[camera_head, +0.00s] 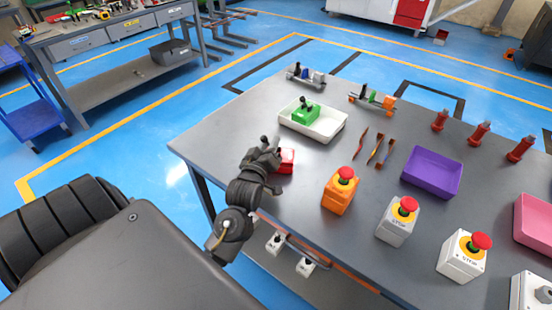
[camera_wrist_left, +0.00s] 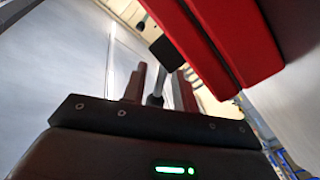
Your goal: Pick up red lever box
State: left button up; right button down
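The red lever box (camera_head: 287,161) sits on the grey table near its left edge in the head view. My left gripper (camera_head: 272,164) is right beside it on its left and partly covers it. In the left wrist view, a large red body (camera_wrist_left: 222,40), which looks like the box, fills the upper right, close to the camera. The fingers of my left gripper (camera_wrist_left: 160,88) stand apart there, with a grey rod showing between them. I cannot tell whether they touch the box. My right gripper is not in view.
A white tray (camera_head: 333,131) holding a green lever box (camera_head: 306,112) stands behind. An orange button box (camera_head: 338,195) and grey stop boxes (camera_head: 396,226) stand to the right, with a purple bin (camera_head: 432,188) beyond. Some table surface (camera_head: 225,135) left of the tray is bare.

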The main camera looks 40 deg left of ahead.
pick_arm(q)
jog(key=shift+c, duration=0.3)
grip_shut()
dwell(1.1)
